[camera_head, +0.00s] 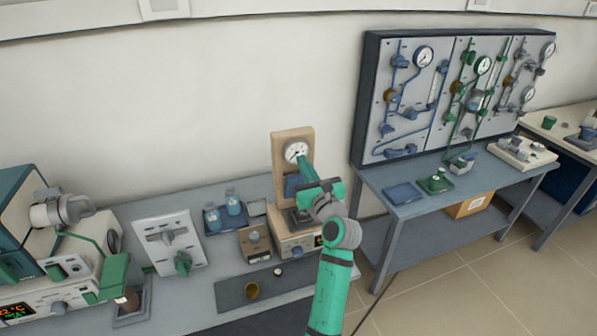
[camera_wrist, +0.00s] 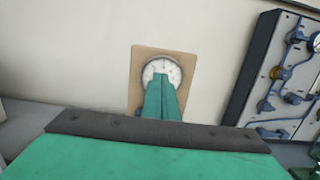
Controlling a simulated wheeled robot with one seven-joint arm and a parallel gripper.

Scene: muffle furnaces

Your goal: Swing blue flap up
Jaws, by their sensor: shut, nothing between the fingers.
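A tan upright board (camera_head: 278,151) with a round white gauge (camera_head: 295,150) stands at the back of the bench. Below the gauge is a blue piece (camera_head: 291,187) that looks like the blue flap; my gripper and arm partly cover it. My green gripper (camera_head: 304,161) is shut and empty, in front of the board near the gauge's lower right. In the wrist view its fingers (camera_wrist: 162,84) overlap the lower part of the gauge (camera_wrist: 161,68). Whether they touch the board cannot be told. The flap is mostly hidden there behind the fingers and gripper body.
A beige box (camera_head: 290,245) with a display sits below the board. A gauge panel (camera_head: 452,95) stands right.

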